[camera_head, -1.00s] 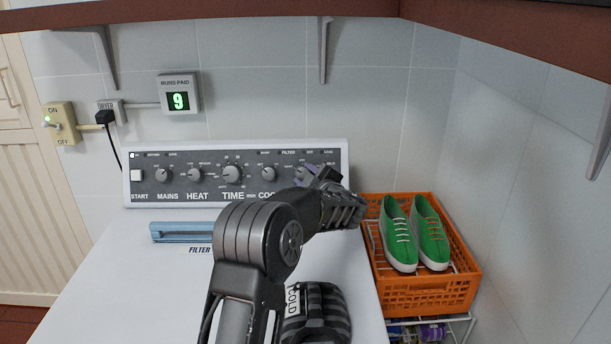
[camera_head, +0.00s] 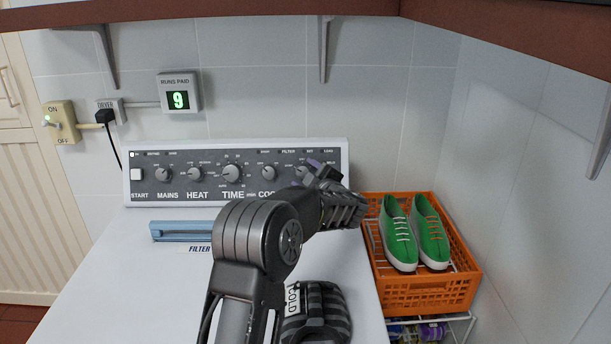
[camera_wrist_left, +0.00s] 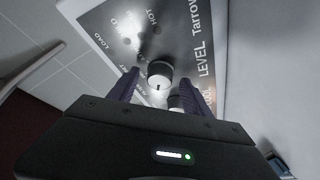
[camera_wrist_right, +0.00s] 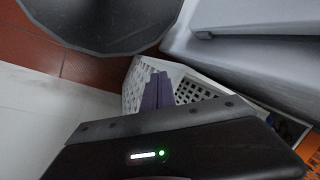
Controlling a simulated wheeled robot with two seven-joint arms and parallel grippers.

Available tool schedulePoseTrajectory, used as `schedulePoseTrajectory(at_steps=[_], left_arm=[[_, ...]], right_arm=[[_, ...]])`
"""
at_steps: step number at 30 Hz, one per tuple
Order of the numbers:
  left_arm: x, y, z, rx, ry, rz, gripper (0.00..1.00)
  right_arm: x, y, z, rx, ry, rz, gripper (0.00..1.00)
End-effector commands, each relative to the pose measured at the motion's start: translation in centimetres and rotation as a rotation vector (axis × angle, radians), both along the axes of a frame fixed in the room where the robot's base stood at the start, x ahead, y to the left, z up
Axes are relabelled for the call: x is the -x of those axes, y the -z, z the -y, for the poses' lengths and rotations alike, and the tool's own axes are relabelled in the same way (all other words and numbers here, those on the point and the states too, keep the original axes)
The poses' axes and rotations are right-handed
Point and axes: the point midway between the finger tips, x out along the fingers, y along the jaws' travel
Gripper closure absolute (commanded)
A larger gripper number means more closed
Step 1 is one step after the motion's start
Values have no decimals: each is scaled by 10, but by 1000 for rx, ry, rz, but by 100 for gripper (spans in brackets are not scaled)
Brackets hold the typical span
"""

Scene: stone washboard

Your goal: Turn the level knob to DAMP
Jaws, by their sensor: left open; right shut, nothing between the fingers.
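The level knob (camera_wrist_left: 160,74) is a round knob with a pale face and a dark mark, beside the word LEVEL on the dryer panel. The left gripper is at the right end of the panel in the head view (camera_head: 322,170). The DAMP marking is not readable. My right gripper (camera_wrist_right: 157,90) is shut and empty, away from the panel.
The cool knob (camera_head: 268,173) sits close left of the level knob. An orange crate (camera_head: 425,292) with green shoes (camera_head: 415,235) stands right of the dryer. A blue filter handle (camera_head: 180,231) lies on the white top. A white perforated basket (camera_wrist_right: 192,88) is near my right gripper.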

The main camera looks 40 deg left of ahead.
Motion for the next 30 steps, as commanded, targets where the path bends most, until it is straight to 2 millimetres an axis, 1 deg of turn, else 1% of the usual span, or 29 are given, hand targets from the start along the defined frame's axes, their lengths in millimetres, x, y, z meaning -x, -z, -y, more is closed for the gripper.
schedulePoseTrajectory(at_steps=[5, 12, 15, 19, 30], left_arm=[[9, -2, 18, 1, 3, 1, 43], [28, -9, 52, 1, 2, 2, 43], [33, -11, 61, 1, 2, 1, 43], [36, -13, 65, 0, 0, 1, 43], [36, -12, 65, 0, 0, 0, 43]], right_arm=[[0, 6, 0, 0, 0, 0, 100], [0, 13, 0, 0, 0, 1, 100], [0, 14, 0, 0, 0, 1, 100], [0, 14, 0, 0, 0, 1, 100], [0, 14, 0, 0, 0, 1, 100]])
